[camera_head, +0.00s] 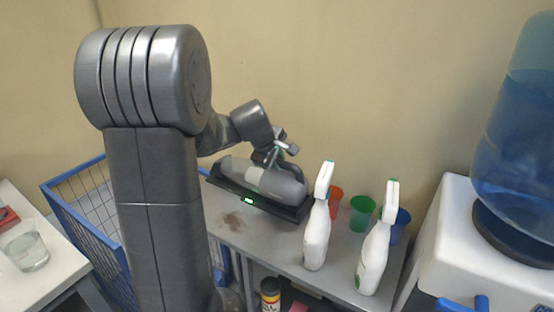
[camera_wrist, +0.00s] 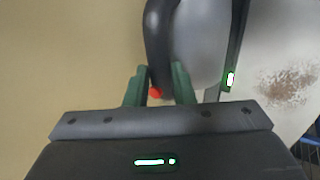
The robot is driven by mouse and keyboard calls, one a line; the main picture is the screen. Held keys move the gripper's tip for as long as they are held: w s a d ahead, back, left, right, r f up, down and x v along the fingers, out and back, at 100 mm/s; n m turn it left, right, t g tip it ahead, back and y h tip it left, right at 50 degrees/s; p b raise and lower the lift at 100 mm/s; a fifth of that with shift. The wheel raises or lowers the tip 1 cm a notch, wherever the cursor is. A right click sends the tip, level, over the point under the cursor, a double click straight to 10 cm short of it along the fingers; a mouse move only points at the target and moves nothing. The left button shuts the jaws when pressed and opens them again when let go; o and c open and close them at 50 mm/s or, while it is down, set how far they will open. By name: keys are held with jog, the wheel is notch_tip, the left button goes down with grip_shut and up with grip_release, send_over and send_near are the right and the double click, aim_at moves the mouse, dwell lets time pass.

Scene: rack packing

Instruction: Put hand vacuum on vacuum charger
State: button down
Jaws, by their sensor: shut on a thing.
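The hand vacuum (camera_head: 283,187) is a grey, rounded body with a dark handle, lying along the black vacuum charger (camera_head: 226,184) on the grey shelf top. The charger has a small lit green light on its front edge. My gripper (camera_head: 276,160) is at the vacuum's handle, above the charger. In the wrist view, my gripper (camera_wrist: 160,88) has its green fingers on both sides of the dark handle (camera_wrist: 158,40), with a red button between them. The vacuum's grey body (camera_wrist: 200,45) and the charger's edge (camera_wrist: 236,50) also show there. Whether the vacuum is fully seated cannot be told.
Two white spray bottles (camera_head: 317,235) (camera_head: 375,258) stand on the shelf top (camera_head: 270,235) to the right. Orange, green and blue cups (camera_head: 361,213) stand behind them. A blue wire basket (camera_head: 85,205) is at left, a water cooler (camera_head: 500,245) at right. A brown stain marks the shelf.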

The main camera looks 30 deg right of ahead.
jog(key=shift+f, duration=0.2)
dwell(0.5)
jog(key=c, duration=1.1)
grip_release()
jog(key=shift+c, duration=0.2)
jog(key=shift+f, duration=0.1)
jog(key=v, duration=1.4)
jog(key=shift+d, duration=0.15)
jog(key=x, duration=1.3)
jog(key=shift+w+d+f, duration=0.1)
jog(key=shift+f, duration=0.2)
jog(key=shift+r, duration=0.1)
